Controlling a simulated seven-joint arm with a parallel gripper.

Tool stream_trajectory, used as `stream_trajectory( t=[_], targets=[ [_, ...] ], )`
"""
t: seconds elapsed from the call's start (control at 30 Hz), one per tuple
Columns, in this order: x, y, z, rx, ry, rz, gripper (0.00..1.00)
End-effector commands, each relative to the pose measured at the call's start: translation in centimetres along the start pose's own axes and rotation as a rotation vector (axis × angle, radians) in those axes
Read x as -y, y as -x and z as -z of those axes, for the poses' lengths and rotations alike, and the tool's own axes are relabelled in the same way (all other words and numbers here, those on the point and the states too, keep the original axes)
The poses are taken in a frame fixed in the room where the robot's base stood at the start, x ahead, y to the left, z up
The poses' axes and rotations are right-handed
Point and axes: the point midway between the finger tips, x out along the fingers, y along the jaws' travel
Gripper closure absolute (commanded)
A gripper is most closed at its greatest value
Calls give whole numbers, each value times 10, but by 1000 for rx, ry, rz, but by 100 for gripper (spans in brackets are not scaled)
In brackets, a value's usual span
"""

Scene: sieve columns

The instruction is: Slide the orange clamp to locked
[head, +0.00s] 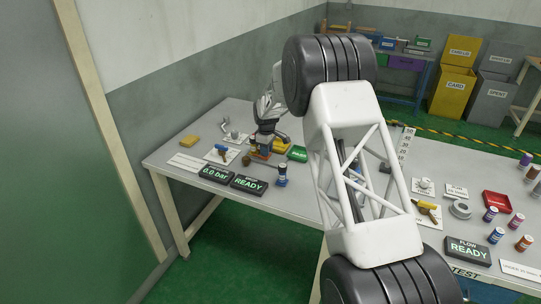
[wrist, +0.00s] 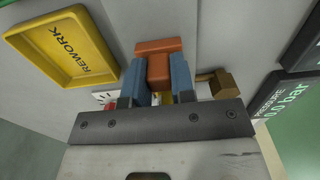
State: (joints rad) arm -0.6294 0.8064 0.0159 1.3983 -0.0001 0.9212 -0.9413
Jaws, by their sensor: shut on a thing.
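The orange clamp (wrist: 158,68) lies between the two blue fingers of my gripper (wrist: 156,82) in the wrist view, which are shut on it. An orange bar (wrist: 157,45) spans just beyond the fingertips. In the head view my gripper (head: 264,141) points down at the left part of the table, over a small orange patch (head: 261,155) that is mostly hidden. I cannot tell from the frames whether the clamp stands at locked; any marking beside it is largely covered by the fingers.
A brown knob (wrist: 215,82) sits close right of the fingers. A yellow REWORK tray (wrist: 62,47) lies to the left. A pressure display (head: 216,174) and a READY display (head: 249,183) stand nearby, with a blue-handled valve (head: 221,149) and a green tray (head: 298,153).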

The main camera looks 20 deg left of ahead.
Motion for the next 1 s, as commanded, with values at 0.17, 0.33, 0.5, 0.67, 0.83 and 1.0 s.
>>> stream_trajectory(
  t=[0.17,0.33,0.5,0.67,0.83,1.0],
  targets=[
    [1,0,5,0,1,0,100],
    [1,0,8,0,1,0,100],
    [1,0,11,0,1,1,100],
    [1,0,12,0,1,1,100],
    [1,0,13,0,1,1,100],
    [1,0,12,0,1,0,57]
  ],
)
